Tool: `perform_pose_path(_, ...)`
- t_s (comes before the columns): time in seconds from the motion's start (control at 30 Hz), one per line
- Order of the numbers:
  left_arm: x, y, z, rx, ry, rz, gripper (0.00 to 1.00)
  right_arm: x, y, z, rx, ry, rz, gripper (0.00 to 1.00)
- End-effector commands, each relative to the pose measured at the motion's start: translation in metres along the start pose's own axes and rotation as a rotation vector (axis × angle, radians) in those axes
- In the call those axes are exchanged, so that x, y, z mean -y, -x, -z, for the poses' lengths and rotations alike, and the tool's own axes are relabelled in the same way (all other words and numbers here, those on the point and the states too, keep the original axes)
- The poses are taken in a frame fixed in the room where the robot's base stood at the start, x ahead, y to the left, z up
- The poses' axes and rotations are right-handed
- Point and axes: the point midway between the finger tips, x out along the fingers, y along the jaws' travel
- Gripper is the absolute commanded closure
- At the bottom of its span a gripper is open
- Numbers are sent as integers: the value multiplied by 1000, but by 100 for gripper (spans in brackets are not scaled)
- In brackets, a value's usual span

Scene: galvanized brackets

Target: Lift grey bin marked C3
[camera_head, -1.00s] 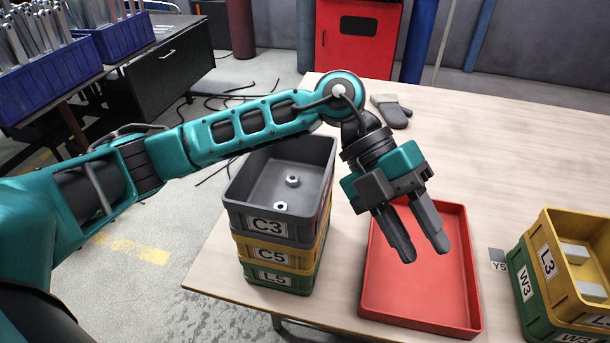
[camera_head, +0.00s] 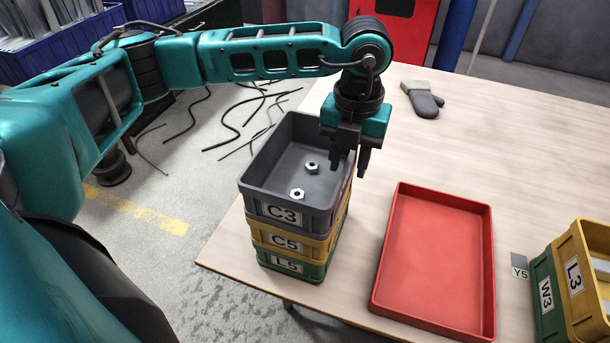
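The grey bin marked C3 (camera_head: 282,213) is the top of a stack at the table's left edge. Two hex nuts (camera_head: 311,168) lie inside it. Under it are the yellow bin marked C5 (camera_head: 286,243) and the green bin marked L5 (camera_head: 290,267). My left gripper (camera_head: 349,166) points down at the right rim of the grey bin and hides part of that rim. Its two fingers look a little apart, with nothing seen between them. I cannot tell whether they touch the rim. My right gripper is not in view.
An empty red tray (camera_head: 437,262) lies right of the stack. A yellow bin marked L3 (camera_head: 573,274) and a green bin marked W3 (camera_head: 546,296) stand at the right edge. The table's back right is clear.

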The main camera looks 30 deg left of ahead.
Motion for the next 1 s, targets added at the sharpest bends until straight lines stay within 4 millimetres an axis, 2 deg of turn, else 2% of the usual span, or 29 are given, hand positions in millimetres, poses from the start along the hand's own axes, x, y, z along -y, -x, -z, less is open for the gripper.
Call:
perform_pose_path(0.3, -2, -44, 0, -4, 1, -1, 63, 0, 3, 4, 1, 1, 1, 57)
perform_pose_path(0.6, -2, -48, 0, -1, 1, 0, 64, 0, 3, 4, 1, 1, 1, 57)
perform_pose_path(1.0, -2, -48, 0, -1, 1, 0, 100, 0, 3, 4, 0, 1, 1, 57)
